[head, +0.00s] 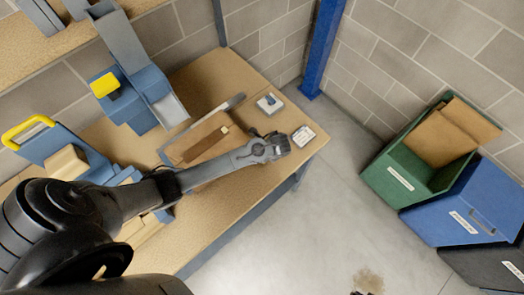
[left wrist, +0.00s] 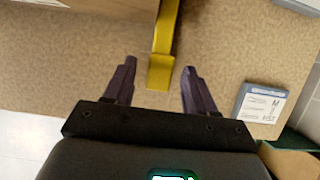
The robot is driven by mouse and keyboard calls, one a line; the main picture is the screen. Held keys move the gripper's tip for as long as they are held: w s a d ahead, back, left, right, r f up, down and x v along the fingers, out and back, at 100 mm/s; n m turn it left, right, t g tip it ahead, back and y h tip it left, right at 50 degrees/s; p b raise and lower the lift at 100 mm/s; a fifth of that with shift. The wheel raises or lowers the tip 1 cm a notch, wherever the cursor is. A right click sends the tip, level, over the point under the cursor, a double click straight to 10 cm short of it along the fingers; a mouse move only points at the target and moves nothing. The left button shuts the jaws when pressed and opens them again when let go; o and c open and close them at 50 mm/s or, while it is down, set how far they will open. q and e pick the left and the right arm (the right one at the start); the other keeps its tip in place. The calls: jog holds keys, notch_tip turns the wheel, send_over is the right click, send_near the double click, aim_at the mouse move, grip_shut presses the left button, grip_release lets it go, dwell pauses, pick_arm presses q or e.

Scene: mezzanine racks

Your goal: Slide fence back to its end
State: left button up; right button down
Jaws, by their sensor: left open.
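My left gripper (head: 278,146) reaches over the right end of the bench in the head view. In the left wrist view its two dark fingers (left wrist: 159,68) are apart with nothing gripped. A yellow bar (left wrist: 166,30) comes down from the top of that view. Its blocky end (left wrist: 160,73) lies between the fingertips; I cannot tell whether they touch. The bar is not clear in the head view. Beside the gripper lies a flat brown-topped fixture (head: 195,148) with a grey strip along its back. I cannot tell for sure which part is the fence. My right gripper is not in view.
A white label card (head: 304,135), also in the left wrist view (left wrist: 262,108), and a small blue-knobbed block (head: 269,103) lie near the bench's right end. Blue machines with yellow parts (head: 122,92) stand left. Green (head: 395,175) and blue (head: 455,205) bins stand right across clear floor.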

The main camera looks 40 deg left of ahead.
pick_arm(q)
jog(key=shift+x, duration=0.9)
grip_shut()
